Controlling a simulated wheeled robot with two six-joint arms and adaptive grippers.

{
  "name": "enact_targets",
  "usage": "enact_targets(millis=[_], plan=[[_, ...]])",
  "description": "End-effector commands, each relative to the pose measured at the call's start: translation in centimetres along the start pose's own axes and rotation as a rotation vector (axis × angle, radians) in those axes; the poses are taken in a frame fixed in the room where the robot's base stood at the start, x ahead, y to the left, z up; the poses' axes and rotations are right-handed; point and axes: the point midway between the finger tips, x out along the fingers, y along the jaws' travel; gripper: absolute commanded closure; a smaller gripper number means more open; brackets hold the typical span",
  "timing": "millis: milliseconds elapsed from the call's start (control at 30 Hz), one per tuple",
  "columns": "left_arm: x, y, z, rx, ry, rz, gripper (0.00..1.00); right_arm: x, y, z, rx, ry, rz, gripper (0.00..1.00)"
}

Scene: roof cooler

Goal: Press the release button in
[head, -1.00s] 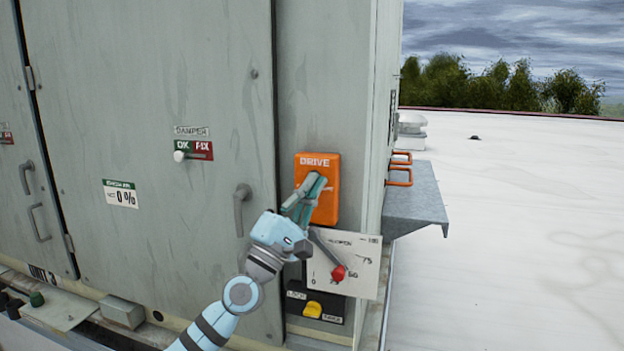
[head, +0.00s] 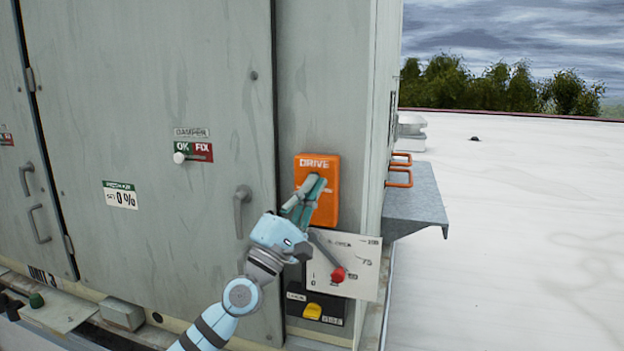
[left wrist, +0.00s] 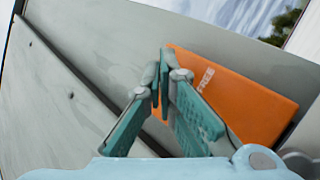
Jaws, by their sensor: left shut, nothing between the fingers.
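An orange box marked DRIVE (head: 330,163) is mounted on the grey cabinet's narrow front panel. My left gripper (head: 317,180) is in front of this box, its teal fingers shut with nothing between them. In the left wrist view the closed fingertips (left wrist: 162,58) lie over the left edge of the orange box (left wrist: 240,97), where light lettering partly shows. I cannot tell whether the tips touch the box. No release button can be made out; the fingers hide part of the box's face. My right gripper is not in view.
Below the box are a scale plate (head: 362,262) with a red-knobbed lever (head: 338,275) and a black panel with a yellow knob (head: 312,311). A door handle (head: 241,208) is left of my gripper. A grey metal shelf (head: 415,200) juts out at right.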

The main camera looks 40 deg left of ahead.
Motion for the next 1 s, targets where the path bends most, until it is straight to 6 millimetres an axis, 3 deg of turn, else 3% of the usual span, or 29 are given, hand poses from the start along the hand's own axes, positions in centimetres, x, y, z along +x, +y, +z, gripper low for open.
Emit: enact_targets(millis=[1000], plan=[[0.75, -0.45, -0.47, 0.000, 0.000, -0.001, 1.00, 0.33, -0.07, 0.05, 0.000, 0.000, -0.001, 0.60]])
